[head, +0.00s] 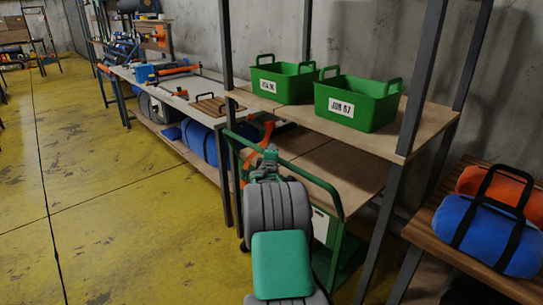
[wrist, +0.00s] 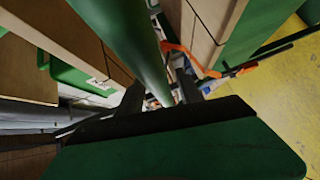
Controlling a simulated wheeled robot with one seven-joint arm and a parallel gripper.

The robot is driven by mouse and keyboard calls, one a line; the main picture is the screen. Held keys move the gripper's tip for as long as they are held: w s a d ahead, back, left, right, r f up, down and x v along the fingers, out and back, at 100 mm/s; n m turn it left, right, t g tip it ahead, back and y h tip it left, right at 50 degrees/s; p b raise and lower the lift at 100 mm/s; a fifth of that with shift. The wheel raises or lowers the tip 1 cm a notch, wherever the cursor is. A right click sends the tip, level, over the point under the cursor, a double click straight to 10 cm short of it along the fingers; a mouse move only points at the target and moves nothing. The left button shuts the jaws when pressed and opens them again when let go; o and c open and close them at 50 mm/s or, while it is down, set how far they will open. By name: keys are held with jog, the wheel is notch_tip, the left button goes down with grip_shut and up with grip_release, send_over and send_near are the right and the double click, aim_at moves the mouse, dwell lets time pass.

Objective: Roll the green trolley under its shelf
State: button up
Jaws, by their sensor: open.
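The green trolley (head: 342,212) stands at the front of the shelf unit (head: 405,140), its tubular green handle running diagonally by the unit's near side. Its far parts are hidden by my arm and the shelf. My gripper (head: 268,157) is at the handle, largely hidden by my own wrist in the head view. In the wrist view, the dark fingers of my gripper (wrist: 160,95) are open, with the green handle bar (wrist: 138,40) reaching down between them. I cannot tell whether they touch it.
Two labelled green bins (head: 287,80) stand on the shelf's upper board. A workbench (head: 180,95) with tools extends to the far left. A slatted bench (head: 425,222) with blue and orange bags is at the right. The yellow floor (head: 120,220) at left is clear.

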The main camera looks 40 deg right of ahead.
jog(key=shift+a, duration=0.1)
jog(key=v, duration=0.7)
jog(key=shift+s+a, duration=0.2)
jog(key=shift+s, duration=0.05)
